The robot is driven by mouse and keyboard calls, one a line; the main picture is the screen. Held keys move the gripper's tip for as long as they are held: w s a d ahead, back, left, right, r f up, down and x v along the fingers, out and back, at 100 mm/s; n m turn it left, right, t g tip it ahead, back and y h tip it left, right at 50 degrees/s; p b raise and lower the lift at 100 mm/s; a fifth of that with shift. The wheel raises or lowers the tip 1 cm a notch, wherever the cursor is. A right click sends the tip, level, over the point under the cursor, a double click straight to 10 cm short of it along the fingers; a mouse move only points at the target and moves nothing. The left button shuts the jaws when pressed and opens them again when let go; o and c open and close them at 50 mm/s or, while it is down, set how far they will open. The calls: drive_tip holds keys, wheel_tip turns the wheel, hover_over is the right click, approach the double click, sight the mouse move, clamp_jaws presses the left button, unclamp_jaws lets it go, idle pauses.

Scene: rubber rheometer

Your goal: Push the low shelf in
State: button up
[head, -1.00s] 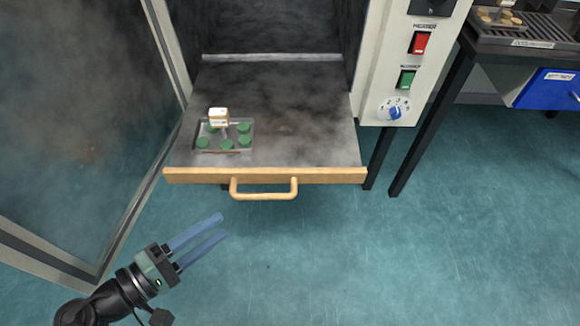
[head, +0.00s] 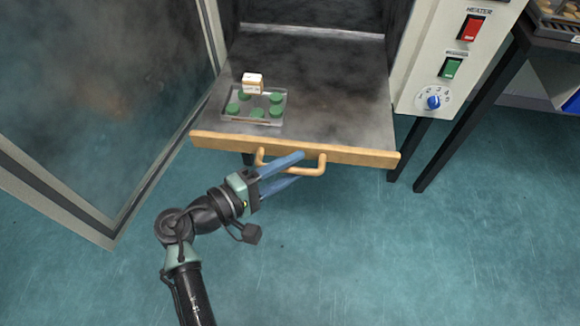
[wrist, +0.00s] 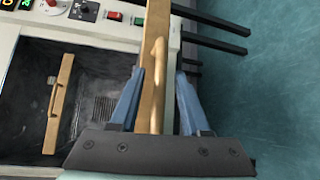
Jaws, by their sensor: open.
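The low shelf (head: 335,95) is pulled out of the oven chamber. It has a dark plate, a wooden front board (head: 365,156) and a looped wooden handle (head: 318,170). My gripper (head: 301,168) is open at the handle, its blue fingers reaching in from the left and partly covering it. In the wrist view the handle (wrist: 158,85) shows between the two spread fingers (wrist: 160,74). I cannot tell whether a finger touches it.
A metal tray (head: 284,108) with several green discs and a small white-and-orange box (head: 253,82) sit on the shelf's left. The open oven door (head: 100,90) stands left. The control panel (head: 450,60) is right. Another wooden-fronted shelf (wrist: 62,85) shows in the wrist view.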

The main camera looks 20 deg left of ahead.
clamp_jaws()
idle(1.4)
